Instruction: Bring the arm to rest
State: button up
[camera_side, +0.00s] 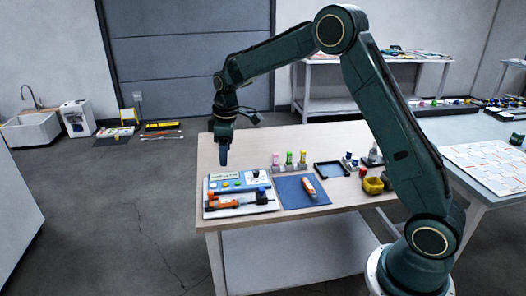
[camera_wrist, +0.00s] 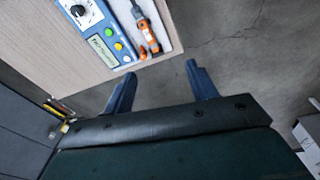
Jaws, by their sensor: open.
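My gripper (camera_side: 224,154) hangs fingers-down above the left part of the wooden table (camera_side: 228,255), apart from everything on it. In the wrist view my gripper (camera_wrist: 160,88) shows two blue fingers spread apart with nothing between them. My arm is raised and bent over the table. A blue panel device (camera_side: 236,181) with a dial and coloured buttons lies below and beside the gripper, and an orange tool (camera_side: 229,204) lies at its front. The panel device (camera_wrist: 100,30) and the orange tool (camera_wrist: 146,35) also show at the top of the wrist view.
A blue mat (camera_side: 290,196) with an orange-and-white item, several coloured-top bottles (camera_side: 289,160), a dark tray (camera_side: 330,169) and a yellow bin (camera_side: 373,186) share the table. A second table (camera_side: 480,170) stands right. The air around the gripper is clear.

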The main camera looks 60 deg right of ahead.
jog(key=s+a+r+m+t, duration=0.2)
jog(key=s+a+r+m, duration=0.15)
jog(key=s+r, duration=1.2)
jog(key=s+a+f+m+t, duration=0.1)
jog(key=s, duration=0.8)
jog(key=s+a+f+m+t, duration=0.1)
jog(key=s+m, duration=0.1)
jog(key=s, duration=0.8)
jog(key=shift+s+a+f, duration=0.2)
jog(key=shift+s+a, duration=0.1)
jog(key=shift+c, duration=0.3)
